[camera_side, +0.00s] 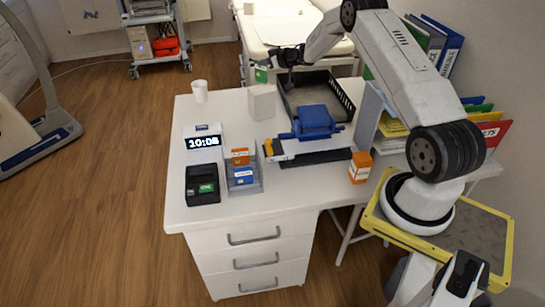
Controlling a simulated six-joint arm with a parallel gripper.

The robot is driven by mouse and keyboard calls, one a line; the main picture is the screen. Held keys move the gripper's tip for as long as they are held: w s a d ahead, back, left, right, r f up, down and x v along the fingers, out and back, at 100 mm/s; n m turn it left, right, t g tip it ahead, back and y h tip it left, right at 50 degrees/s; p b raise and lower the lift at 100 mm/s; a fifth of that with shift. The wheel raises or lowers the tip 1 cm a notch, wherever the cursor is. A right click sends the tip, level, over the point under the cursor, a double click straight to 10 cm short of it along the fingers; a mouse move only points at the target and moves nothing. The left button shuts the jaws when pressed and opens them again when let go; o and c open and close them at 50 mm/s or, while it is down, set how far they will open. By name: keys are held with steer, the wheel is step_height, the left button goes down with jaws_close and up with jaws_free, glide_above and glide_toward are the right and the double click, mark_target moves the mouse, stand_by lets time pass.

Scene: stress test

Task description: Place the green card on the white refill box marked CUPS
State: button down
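My gripper (272,62) is over the back of the white desk, its dark fingers pointing left. A small green card (261,75) with a pale mark is at the fingertips, and the fingers appear shut on it. A plain-looking white box (262,103) stands upright on the desk just below the card. The card looks above the box top, with little space between them in the picture; the exact gap cannot be told. No CUPS marking can be read on the box from this side.
A black tray (343,98), a blue device (314,119) and a paper trimmer (318,157) lie right of the box. A grey holder (243,189) has orange and blue cards. A clock (203,142), black device (202,187), white cup (200,91) and orange box (360,167) stand around.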

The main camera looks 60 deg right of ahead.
steer(key=shift+f, duration=1.2)
steer(key=shift+f, duration=0.15)
steer(key=c, duration=0.9)
jaws_free()
steer(key=shift+o, duration=0.2)
steer(key=shift+r, duration=0.2)
steer(key=v, duration=1.2)
steer(key=shift+s, duration=0.1)
